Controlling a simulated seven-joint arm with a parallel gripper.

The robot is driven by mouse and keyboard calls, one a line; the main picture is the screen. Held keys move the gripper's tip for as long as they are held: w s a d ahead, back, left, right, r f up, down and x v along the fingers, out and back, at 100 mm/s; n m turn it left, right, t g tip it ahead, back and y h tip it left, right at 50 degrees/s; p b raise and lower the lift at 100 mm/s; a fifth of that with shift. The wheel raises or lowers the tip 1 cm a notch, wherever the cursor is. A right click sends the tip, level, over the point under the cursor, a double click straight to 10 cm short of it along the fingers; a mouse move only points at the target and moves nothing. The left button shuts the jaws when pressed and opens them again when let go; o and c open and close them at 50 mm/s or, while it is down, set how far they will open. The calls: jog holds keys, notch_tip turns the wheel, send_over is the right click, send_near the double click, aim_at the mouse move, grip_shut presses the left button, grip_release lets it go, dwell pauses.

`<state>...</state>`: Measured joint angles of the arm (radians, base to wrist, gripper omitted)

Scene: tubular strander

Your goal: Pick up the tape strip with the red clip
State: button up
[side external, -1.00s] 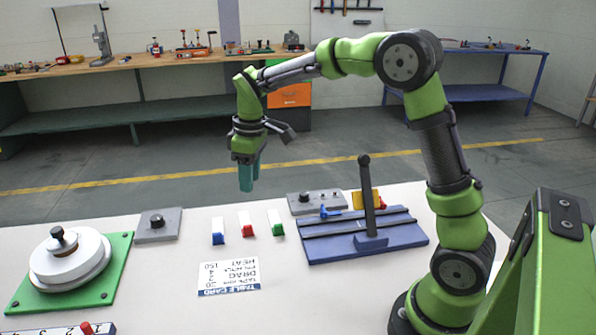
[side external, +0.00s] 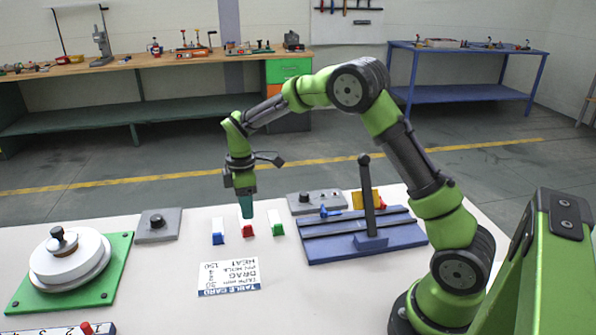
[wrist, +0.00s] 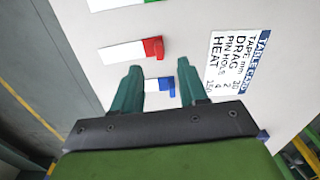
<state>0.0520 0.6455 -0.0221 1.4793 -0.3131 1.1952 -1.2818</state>
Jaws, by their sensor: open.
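The tape strip with the red clip (side external: 247,229) lies on the pale table between the blue-clip strip (side external: 218,231) and the green-clip strip (side external: 276,224). My gripper (side external: 246,214) points down just above the red-clip strip and overlaps its far end in the side view. In the wrist view the red-clip strip (wrist: 132,50) lies beyond my open fingertips (wrist: 159,66). The blue-clip strip (wrist: 160,85) shows between the fingers there, partly hidden. Nothing is held.
A printed table card (side external: 229,277) lies in front of the strips. A blue fixture with an upright post (side external: 367,195) stands to the right. A grey knob box (side external: 158,225) and a white spool on a green plate (side external: 118,271) are to the left.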

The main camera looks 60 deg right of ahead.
aim_at(247, 226)
jog(key=shift+w+f, duration=0.1)
jog(key=shift+f, duration=3.05)
jog(key=shift+c, duration=0.4)
grip_shut()
